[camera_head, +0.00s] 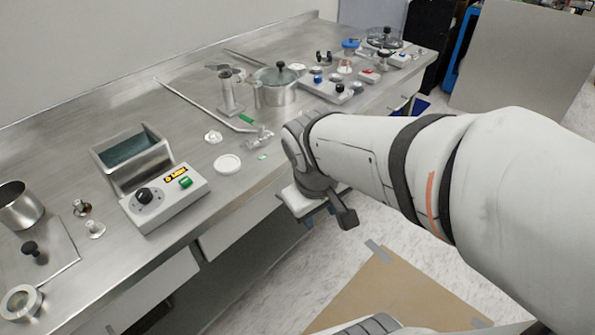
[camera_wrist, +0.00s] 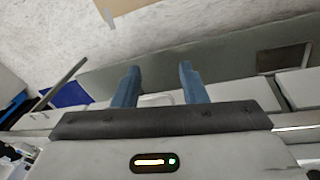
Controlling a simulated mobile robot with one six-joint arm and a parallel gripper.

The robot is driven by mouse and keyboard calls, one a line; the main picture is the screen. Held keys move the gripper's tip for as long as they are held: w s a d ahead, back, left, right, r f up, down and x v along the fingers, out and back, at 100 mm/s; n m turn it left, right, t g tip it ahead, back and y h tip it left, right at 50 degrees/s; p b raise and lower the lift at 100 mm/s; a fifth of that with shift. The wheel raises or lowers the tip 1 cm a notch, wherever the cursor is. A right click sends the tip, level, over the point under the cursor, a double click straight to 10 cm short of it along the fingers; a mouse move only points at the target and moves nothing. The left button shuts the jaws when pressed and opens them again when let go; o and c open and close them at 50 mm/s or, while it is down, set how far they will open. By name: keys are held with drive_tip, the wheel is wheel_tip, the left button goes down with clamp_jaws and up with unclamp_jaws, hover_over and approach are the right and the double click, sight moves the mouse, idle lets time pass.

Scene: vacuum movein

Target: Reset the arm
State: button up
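My gripper shows in the wrist view (camera_wrist: 158,88) with its two blue-grey fingers apart and nothing between them. Behind the fingers are the bench front and the pale floor. In the head view my arm (camera_head: 370,155) reaches in from the right, and its wrist end (camera_head: 308,165) is beside the front edge of the steel bench (camera_head: 200,135).
On the bench stand a timer box (camera_head: 165,198) with a steel bath (camera_head: 132,158), a lidded pot (camera_head: 275,88), a white dish (camera_head: 227,164) and a rod with a green tip (camera_head: 205,106). Several small parts lie farther back. A brown board (camera_head: 400,295) lies on the floor.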

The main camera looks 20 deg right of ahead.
drive_tip(key=m+y, duration=0.1)
drive_tip(key=s+m, duration=0.1)
drive_tip(key=m, duration=0.1)
drive_tip(key=shift+a+r+y, duration=0.2)
drive_tip(key=shift+a+y, duration=0.2)
